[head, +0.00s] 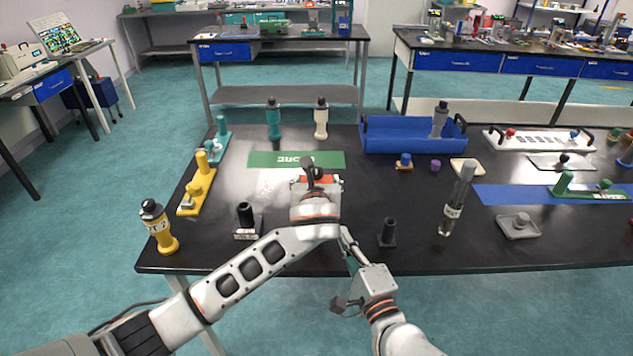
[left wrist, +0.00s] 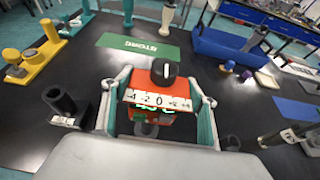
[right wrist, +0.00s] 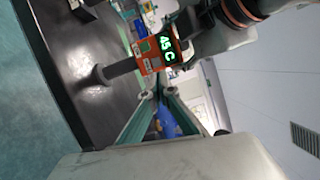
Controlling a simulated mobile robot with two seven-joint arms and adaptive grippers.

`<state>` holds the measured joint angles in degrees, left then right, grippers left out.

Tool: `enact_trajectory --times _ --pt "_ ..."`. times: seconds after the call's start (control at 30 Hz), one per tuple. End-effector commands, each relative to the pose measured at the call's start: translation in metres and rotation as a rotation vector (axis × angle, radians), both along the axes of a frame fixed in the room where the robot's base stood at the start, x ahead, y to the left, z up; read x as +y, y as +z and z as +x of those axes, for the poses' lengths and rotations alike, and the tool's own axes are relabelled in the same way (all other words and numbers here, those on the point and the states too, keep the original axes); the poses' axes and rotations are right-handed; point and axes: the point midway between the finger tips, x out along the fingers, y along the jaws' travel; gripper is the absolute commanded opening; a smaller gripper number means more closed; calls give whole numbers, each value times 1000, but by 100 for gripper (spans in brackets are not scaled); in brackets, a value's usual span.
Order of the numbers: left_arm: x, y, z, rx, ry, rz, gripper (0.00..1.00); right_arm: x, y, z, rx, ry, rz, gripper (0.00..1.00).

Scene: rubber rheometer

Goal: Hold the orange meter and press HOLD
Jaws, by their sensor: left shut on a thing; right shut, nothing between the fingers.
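The orange meter (left wrist: 139,113) sits between the fingers of my left gripper (left wrist: 162,97), which is shut on it. It has a black knob (left wrist: 164,72) on top and a white number strip (left wrist: 158,100). In the head view only a little orange of the meter (head: 328,179) shows past my left gripper. In the right wrist view the meter's face (right wrist: 160,48) shows a green lit reading like 45 C, with small light patches beside it. I cannot read a HOLD label. My right gripper (right wrist: 160,92) is shut and empty, its tips below the meter in that picture and apparently apart from it.
The black table (head: 350,215) carries a green mat (head: 265,159) behind the meter and a blue tray (head: 395,137) at back right. Black stands (head: 246,216) (head: 388,232) are on either side. A yellow-based bottle (head: 160,228) is at left, a clear tube (head: 455,205) at right.

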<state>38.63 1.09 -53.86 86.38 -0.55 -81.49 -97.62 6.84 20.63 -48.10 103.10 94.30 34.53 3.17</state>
Motion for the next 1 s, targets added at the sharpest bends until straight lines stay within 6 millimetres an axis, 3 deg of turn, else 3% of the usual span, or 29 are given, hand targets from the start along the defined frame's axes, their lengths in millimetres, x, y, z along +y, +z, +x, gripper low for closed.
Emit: enact_trajectory --times 0.3,0.43,0.53,0.6,0.73,1.0 --pt "1 -1 0 2 1 1 32 -30 85 28 -301 70 -218 0" --pt "1 -1 0 2 1 1 32 -29 93 31 -384 136 -437 0" --pt "1 -1 0 2 1 1 32 -40 89 40 -405 158 -621 0" --pt "1 -1 0 2 1 1 32 -16 64 25 -399 235 -738 0" --pt "0 -1 0 2 1 1 32 4 30 10 -392 326 -919 0" --pt "0 -1 0 2 1 1 32 33 3 -15 -403 426 -1017 0"
